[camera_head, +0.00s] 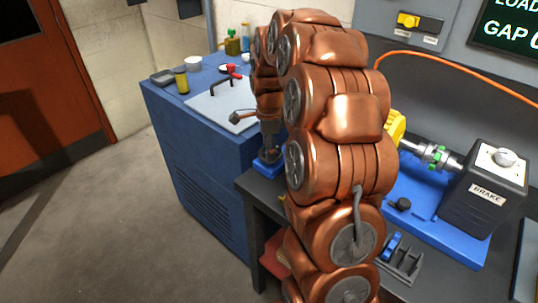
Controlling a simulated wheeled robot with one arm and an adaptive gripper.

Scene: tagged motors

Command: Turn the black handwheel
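A small round black knob (401,204) sits on the blue bed below the yellow part. It may be the black handwheel, but it is too small to be sure. My gripper (268,155) points down at the far side of my copper-coloured arm, over a small blue block (267,166) at the dark bench's left end. It is well to the left of the knob. Its fingers are too small and dark to read, and contact with the block cannot be told. My arm hides much of the bench's middle.
A black box marked BRAKE (489,193) stands right, joined to a silver shaft (432,154) and yellow part (396,126). A blue cabinet (205,150) at left carries small containers and a red-handled tool (232,71). An orange cable (455,67) crosses behind. Floor at left is clear.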

